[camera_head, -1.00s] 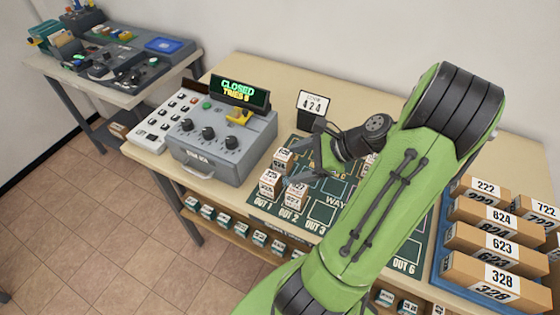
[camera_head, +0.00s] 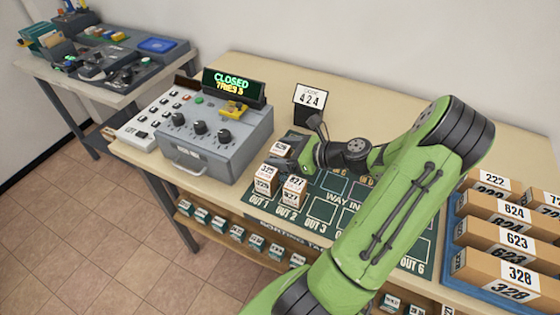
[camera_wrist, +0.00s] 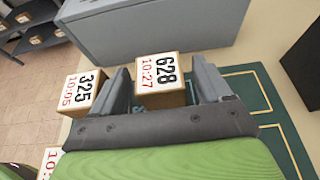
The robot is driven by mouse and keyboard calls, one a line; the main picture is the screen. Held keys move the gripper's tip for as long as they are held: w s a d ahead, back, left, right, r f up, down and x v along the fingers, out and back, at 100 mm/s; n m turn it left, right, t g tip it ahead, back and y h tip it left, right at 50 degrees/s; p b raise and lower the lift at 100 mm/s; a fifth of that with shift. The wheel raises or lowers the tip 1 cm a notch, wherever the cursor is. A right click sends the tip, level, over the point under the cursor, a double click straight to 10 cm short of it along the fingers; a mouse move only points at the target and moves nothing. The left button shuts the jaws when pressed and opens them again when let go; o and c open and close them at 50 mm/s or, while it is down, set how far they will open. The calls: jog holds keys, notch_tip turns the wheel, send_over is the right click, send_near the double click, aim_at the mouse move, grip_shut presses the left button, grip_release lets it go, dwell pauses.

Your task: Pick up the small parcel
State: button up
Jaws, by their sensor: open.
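A small parcel (camera_wrist: 161,82) with a white label reading 628 and 10:27 stands between the two fingers of my gripper (camera_wrist: 163,72) in the wrist view. The fingers are open, one on each side of it; I cannot tell whether either touches it. A second small parcel, 325 (camera_wrist: 82,92), stands just outside the left finger. Part of a third parcel (camera_wrist: 49,160) shows at the lower left. In the head view my gripper (camera_head: 300,152) is low over the mat's left end, beside the back small parcel (camera_head: 279,151). Two more parcels (camera_head: 266,180) (camera_head: 294,191) stand in front.
A grey machine (camera_head: 215,150) with knobs and a CLOSED display stands left of the mat (camera_head: 322,212). A blue tray (camera_head: 447,250) of larger boxes is at the right. Small boxes line a shelf below.

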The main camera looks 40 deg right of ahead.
jog(key=x, duration=0.2)
jog(key=shift+w+a+f, duration=0.1)
jog(key=shift+w+f, duration=0.15)
jog(key=shift+w, duration=0.05)
jog(key=shift+r, duration=0.1)
jog(key=c, duration=1.1)
